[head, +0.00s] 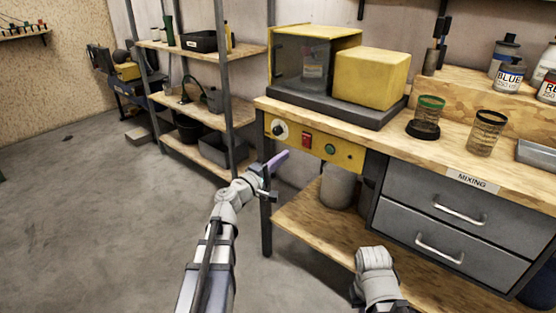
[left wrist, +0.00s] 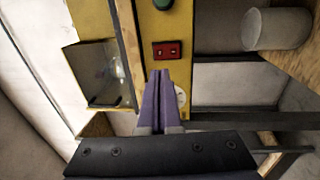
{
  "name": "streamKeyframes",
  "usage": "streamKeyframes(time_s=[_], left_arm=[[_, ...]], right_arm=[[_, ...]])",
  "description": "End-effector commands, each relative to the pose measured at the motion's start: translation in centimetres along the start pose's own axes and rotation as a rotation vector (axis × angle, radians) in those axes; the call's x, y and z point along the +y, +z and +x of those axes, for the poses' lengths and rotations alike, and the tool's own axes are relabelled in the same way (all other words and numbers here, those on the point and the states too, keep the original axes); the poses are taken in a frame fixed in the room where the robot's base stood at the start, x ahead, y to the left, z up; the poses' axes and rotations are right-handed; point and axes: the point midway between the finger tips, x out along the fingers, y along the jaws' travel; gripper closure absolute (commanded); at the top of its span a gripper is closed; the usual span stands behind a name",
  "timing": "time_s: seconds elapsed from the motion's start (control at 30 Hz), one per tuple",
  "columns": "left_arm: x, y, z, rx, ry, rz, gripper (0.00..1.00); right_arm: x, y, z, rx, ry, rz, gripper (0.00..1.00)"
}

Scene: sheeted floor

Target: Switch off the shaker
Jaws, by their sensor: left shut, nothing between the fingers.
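The shaker (head: 377,80) is a yellow machine on a dark base on the wooden bench, with a dark-windowed chamber at its left holding a can. My left gripper (head: 277,160), with purple fingers, is shut and empty, below and left of the red switch. In the left wrist view the fingertips point towards the red switch (left wrist: 168,50), apparently apart from it, and partly cover the dial (left wrist: 181,98). My right gripper does not show, only part of its arm.
A grey drawer unit (head: 445,215) marked MIXING fills the bench's right side. A pale bucket (head: 338,187) stands on the low shelf under the panel. A metal-framed shelf rack (head: 222,90) stands left of the bench. The floor at left is clear.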

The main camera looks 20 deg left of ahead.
Motion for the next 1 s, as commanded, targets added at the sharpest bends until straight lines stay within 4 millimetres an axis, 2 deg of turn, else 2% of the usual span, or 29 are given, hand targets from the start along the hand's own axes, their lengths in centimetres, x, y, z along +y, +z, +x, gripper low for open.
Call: streamKeyframes(time_s=[0.03, 0.1, 0.4, 0.6, 1.0], left_arm=[[0.1, -0.1, 1.6, -0.003, 0.0, -0.001, 1.0], [0.1, -0.2, 3.0, -0.002, 0.0, 0.0, 1.0], [0.1, -0.1, 7.8, -0.001, 0.0, 0.0, 1.0], [0.0, 0.0, 9.2, -0.001, 0.0, 0.0, 1.0], [0.0, 0.0, 9.3, 0.0, 0.0, 0.0, 1.0]], right_arm=[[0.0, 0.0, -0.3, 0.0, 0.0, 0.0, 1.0], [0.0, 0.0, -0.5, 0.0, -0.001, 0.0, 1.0], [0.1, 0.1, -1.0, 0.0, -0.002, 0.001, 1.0], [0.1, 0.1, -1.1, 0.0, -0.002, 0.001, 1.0], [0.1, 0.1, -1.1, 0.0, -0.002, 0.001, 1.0]])
